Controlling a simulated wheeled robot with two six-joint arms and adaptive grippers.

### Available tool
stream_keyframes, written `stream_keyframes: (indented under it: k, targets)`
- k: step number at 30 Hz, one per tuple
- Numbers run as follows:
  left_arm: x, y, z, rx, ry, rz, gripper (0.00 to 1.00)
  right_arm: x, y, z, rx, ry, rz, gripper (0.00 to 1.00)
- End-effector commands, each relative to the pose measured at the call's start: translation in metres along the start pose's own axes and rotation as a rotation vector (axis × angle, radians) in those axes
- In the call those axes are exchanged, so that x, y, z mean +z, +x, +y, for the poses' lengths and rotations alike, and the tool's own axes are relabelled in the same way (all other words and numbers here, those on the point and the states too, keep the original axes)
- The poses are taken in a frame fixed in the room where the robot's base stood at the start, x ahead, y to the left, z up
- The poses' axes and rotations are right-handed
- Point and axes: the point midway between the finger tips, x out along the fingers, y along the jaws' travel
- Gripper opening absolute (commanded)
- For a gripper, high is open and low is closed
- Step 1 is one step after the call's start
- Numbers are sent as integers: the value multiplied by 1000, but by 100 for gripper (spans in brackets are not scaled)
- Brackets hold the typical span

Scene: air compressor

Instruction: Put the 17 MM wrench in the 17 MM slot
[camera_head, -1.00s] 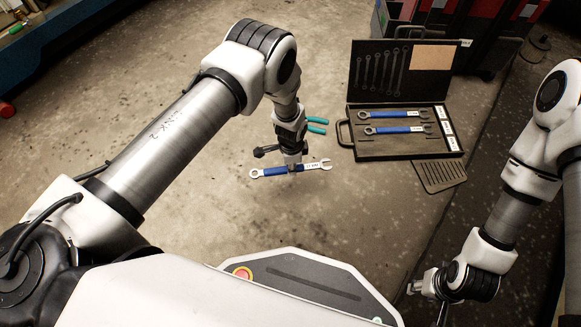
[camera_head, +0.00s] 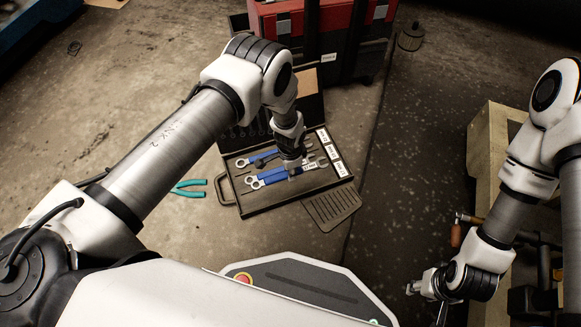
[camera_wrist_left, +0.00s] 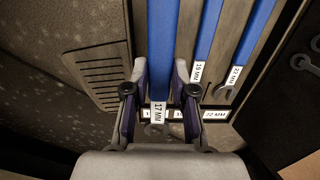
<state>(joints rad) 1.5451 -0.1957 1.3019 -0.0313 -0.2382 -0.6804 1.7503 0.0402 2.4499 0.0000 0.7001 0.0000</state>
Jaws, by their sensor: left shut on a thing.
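My left gripper (camera_head: 292,168) is shut on the blue 17 MM wrench (camera_wrist_left: 160,50), whose 17 MM label faces the left wrist camera. It holds the wrench over the open black tool case (camera_head: 285,204), close to the wrenches inside. Whether the held wrench touches the case cannot be told. The 19 MM wrench (camera_wrist_left: 208,35) and the 22 MM wrench (camera_wrist_left: 256,35) lie side by side to its right in the left wrist view. White size labels (camera_head: 333,154) line the case's right side; the 17 MM slot is hidden. My right gripper (camera_head: 426,299) appears open and empty, far right.
Teal pliers (camera_head: 189,188) lie on the floor left of the case. A slotted dark plate (camera_head: 332,206) lies at its front right. A red and black toolbox (camera_head: 330,45) stands behind. A wooden bench (camera_head: 490,140) is at right.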

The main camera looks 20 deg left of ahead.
Motion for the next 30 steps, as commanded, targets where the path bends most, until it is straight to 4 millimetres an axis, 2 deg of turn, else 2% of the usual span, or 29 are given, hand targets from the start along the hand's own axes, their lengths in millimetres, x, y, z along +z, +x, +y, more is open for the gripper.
stream_keyframes:
  k: [5, 18, 22, 30]
  targets:
    - [2, 14, 2, 3, 0, -3, 0, 0, 11, 0, 0, -1, -1, 40]
    - [2, 81, 2, 3, 1, -2, 0, -1, 70, 1, 1, 6, 4, 40]
    - [2, 88, 2, 2, 1, -2, 0, -2, 75, 1, 1, 8, 5, 40]
    - [2, 88, 2, 3, 0, -2, 0, -2, 74, 1, 1, 9, 6, 40]
